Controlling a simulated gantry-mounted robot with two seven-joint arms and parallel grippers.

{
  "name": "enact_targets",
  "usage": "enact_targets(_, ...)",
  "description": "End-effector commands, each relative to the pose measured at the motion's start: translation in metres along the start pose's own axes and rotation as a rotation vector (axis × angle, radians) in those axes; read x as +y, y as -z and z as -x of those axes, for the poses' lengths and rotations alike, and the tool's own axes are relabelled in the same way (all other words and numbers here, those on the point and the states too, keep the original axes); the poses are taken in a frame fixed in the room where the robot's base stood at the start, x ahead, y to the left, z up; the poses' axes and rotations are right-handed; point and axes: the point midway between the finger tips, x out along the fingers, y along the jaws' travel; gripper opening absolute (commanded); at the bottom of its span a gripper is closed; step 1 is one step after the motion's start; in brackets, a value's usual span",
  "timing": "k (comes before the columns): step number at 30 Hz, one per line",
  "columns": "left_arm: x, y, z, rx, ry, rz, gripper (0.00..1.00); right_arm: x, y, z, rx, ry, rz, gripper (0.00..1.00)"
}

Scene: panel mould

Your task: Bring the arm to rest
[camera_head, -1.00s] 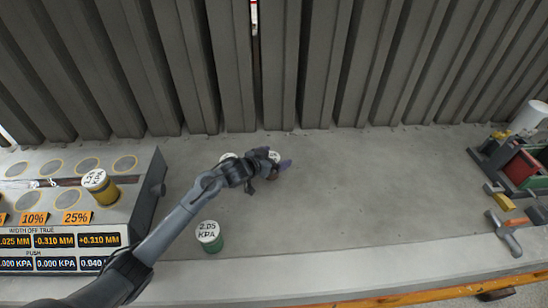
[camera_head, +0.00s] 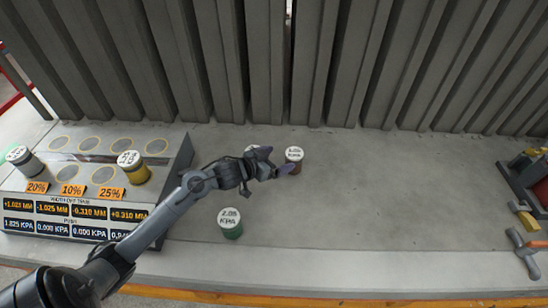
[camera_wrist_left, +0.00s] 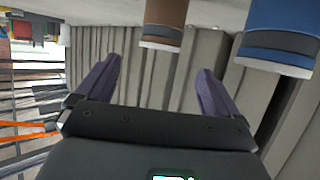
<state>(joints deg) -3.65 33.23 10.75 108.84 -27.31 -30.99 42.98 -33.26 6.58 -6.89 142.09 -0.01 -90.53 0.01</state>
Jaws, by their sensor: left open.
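My left gripper (camera_head: 275,163) is over the grey bench, just left of a brown cylinder with a white labelled top (camera_head: 295,155). In the left wrist view the gripper's two purple fingers (camera_wrist_left: 155,85) are spread with nothing between them. The brown cylinder (camera_wrist_left: 164,22) shows beyond the fingertips, apart from them, and a blue cylinder (camera_wrist_left: 281,35) shows to its right. In the head view a white top (camera_head: 252,149) behind my gripper is mostly hidden. A green cylinder marked 2.05 KPA (camera_head: 230,223) stands nearer the front. My right gripper is not in view.
A panel (camera_head: 85,222) with round recesses and number displays stands at left, with a grey cylinder (camera_head: 25,161) and a yellow cylinder (camera_head: 133,167) on it. Tall grey ribs (camera_head: 345,65) line the back. Tools and a red box lie at right, including a hammer (camera_head: 526,252). The bench's middle right is clear.

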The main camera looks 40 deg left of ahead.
Motion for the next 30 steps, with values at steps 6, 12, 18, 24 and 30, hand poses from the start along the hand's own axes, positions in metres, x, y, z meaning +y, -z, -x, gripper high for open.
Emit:
enact_targets(6,0.0,0.0,0.01,-0.001,0.0,0.0,0.95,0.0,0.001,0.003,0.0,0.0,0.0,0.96)
enact_targets(12,0.0,0.0,0.011,0.0,0.0,0.0,0.95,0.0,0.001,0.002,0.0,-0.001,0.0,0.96)
enact_targets(18,0.0,0.0,0.011,0.0,0.0,0.0,0.95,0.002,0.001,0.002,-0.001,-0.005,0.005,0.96)
enact_targets(24,0.0,0.017,0.017,0.0,0.0,-0.001,0.95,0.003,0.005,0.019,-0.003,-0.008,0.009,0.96)
enact_targets(30,0.0,0.048,0.03,0.0,0.0,-0.001,0.95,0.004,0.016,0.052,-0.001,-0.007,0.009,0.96)
